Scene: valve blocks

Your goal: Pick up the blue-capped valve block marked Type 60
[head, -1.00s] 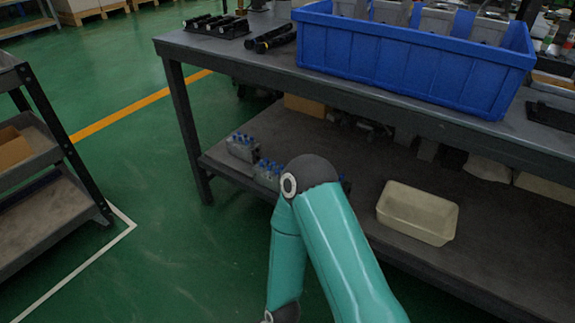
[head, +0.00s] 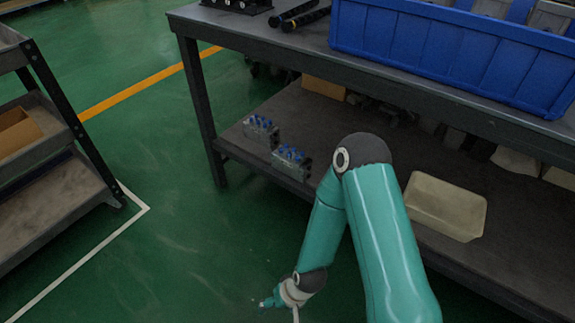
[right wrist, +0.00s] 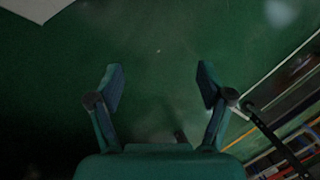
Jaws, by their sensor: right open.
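Two grey valve blocks with blue caps stand on the lower shelf of the workbench in the head view. One valve block (head: 261,133) is farther left and back, and the other valve block (head: 289,163) is nearer the arm. Their type markings are too small to read, so I cannot tell which is Type 60. My right gripper (head: 266,303) is low over the green floor, in front of the shelf and well apart from the blocks. In the right wrist view, the gripper (right wrist: 161,85) is open and empty. My left gripper is not in view.
The lower shelf (head: 310,120) also holds a cream bin (head: 445,205) on the right. The tabletop above carries a blue crate (head: 450,55). A bench leg (head: 200,110) stands left of the blocks. A shelf rack (head: 60,190) is at left, with open floor between.

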